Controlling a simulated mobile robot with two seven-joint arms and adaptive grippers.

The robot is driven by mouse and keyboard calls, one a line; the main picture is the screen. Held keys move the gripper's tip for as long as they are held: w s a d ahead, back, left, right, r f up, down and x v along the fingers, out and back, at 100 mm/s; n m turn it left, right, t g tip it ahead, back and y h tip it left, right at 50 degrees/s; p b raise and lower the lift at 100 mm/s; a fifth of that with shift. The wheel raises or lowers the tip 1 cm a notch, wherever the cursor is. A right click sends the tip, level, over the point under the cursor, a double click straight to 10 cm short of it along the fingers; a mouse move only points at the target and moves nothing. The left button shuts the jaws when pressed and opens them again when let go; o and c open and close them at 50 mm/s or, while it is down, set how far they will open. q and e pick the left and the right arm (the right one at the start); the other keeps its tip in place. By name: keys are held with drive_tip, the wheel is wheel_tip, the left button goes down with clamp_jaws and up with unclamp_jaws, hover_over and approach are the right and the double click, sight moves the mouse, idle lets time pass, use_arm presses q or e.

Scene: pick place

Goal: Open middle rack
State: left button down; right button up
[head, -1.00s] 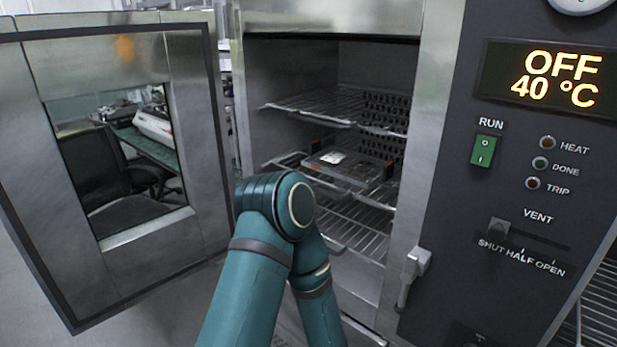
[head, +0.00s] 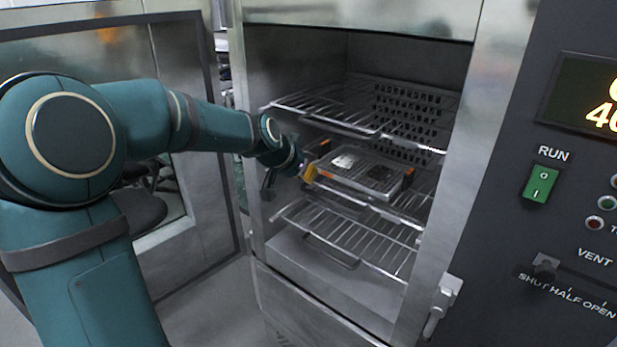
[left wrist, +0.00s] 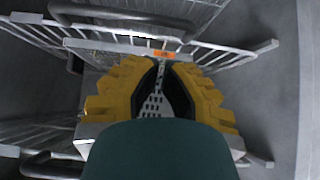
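The middle rack (head: 410,217) is a wire shelf inside the open chamber, with a flat metal tray (head: 367,176) on it. My left gripper (head: 311,172) reaches in from the left and is at the front left of the middle rack. In the left wrist view, its two yellow fingers (left wrist: 160,68) stand apart, with a perforated panel visible through the gap. My right gripper is in neither view.
The top rack (head: 325,103) is above the gripper, and the lower rack (head: 350,240) is below. The chamber door (head: 190,60) stands open at left, behind my arm. A control panel with a green switch (head: 540,183) and a latch (head: 441,305) are at right.

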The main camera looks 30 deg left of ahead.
sight(322, 187)
use_arm(q)
drive_tip(key=x, duration=0.8)
drive_tip(key=shift+w+f+b, duration=0.2)
drive_tip(key=shift+f+b, duration=0.1)
drive_tip(key=shift+b, duration=0.05)
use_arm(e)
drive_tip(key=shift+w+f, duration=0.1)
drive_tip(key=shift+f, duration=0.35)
use_arm(q)
drive_tip(key=shift+s, duration=0.1)
